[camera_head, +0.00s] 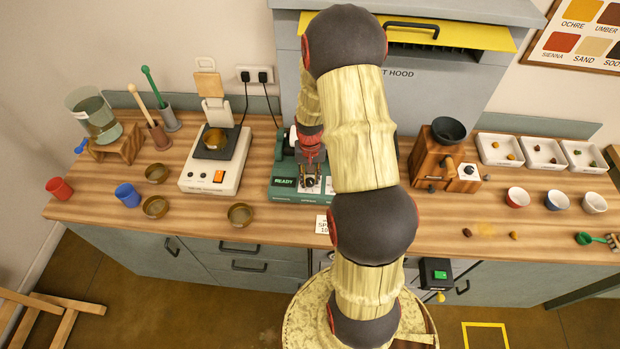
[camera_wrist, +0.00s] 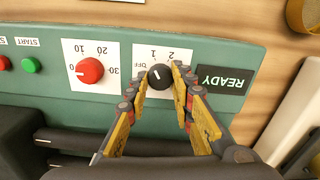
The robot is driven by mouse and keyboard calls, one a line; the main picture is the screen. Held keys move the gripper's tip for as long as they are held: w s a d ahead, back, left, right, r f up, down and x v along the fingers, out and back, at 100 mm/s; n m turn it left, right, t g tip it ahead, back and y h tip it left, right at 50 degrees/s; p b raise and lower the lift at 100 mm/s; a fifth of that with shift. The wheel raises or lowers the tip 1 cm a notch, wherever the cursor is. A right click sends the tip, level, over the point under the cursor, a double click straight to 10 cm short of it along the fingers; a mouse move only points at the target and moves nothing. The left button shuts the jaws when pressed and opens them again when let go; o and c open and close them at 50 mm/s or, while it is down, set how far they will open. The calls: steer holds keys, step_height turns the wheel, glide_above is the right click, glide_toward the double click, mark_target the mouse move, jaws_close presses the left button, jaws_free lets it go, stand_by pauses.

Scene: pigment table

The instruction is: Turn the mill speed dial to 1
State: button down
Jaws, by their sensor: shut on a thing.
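The speed dial (camera_wrist: 160,77) is a black round knob on a white plate marked OFF, 1 and 2, upside down in the wrist view. Its white mark points up and slightly left, roughly toward the 1; the exact setting is hard to tell. My gripper (camera_wrist: 161,79) has its two yellow-padded fingers around the dial, one on each side, shut on it. The dial is on the green panel (camera_wrist: 110,130) of the mill. In the head view, my gripper (camera_head: 311,163) reaches down to the green mill (camera_head: 284,196), and my arm hides part of it.
A red dial (camera_wrist: 90,70) marked 10, 20, 30 and a green START button (camera_wrist: 30,65) are near the speed dial. A READY display (camera_wrist: 222,80) lies close to one finger.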

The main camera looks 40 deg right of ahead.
mark_target(310, 180)
steer(key=shift+m, duration=0.7)
steer(key=c, duration=1.5)
jaws_free()
steer(key=shift+c, duration=0.2)
steer(key=shift+o, duration=0.2)
steer(key=shift+r, duration=0.15)
step_height(310, 180, up, 12)
